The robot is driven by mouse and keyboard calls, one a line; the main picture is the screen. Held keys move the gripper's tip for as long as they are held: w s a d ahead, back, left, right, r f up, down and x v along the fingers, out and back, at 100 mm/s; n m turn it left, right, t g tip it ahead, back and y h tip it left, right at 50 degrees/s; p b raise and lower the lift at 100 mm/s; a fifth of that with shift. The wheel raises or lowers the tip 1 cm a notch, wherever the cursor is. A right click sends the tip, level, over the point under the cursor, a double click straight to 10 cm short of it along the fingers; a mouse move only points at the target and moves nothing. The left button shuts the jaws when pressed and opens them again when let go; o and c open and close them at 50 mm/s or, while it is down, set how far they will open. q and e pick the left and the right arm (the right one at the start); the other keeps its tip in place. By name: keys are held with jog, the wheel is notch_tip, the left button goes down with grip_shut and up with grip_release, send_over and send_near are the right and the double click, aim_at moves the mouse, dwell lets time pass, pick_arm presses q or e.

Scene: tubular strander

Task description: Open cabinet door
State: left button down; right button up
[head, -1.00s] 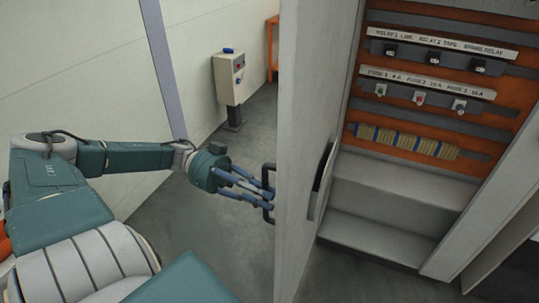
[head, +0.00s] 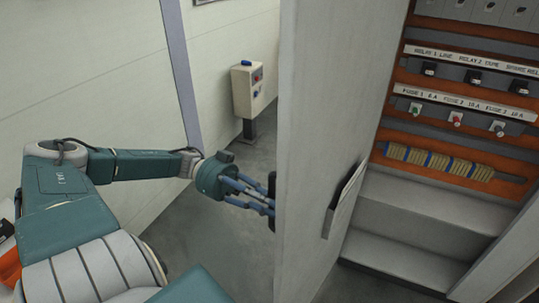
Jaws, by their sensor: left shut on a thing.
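The cabinet door (head: 320,120) stands open, seen nearly edge-on in the middle of the head view. Its black handle (head: 272,190) is on the left face of the door, partly hidden by the fingers. My left gripper (head: 268,206) is shut on the handle, its arm reaching in from the left. The open cabinet (head: 420,215) shows at the right, with an orange panel inside carrying labelled relays, fuses and a yellow-and-blue wrapped bar. A dark latch piece (head: 343,197) is on the door's inner side. My right gripper is not in view.
A pale control box (head: 247,90) on a short post stands behind my left arm, near the white wall (head: 90,80). Grey floor (head: 215,245) is clear between my arm and the door. Grey steps or ledges (head: 410,220) fill the cabinet's lower part.

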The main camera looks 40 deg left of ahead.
pick_arm(q)
jog(key=shift+f, duration=0.15)
jog(key=c, duration=1.7)
grip_release()
jog(key=shift+o, duration=0.2)
jog(key=shift+w, duration=0.1)
jog(key=shift+a, duration=0.1)
jog(key=v, duration=1.2)
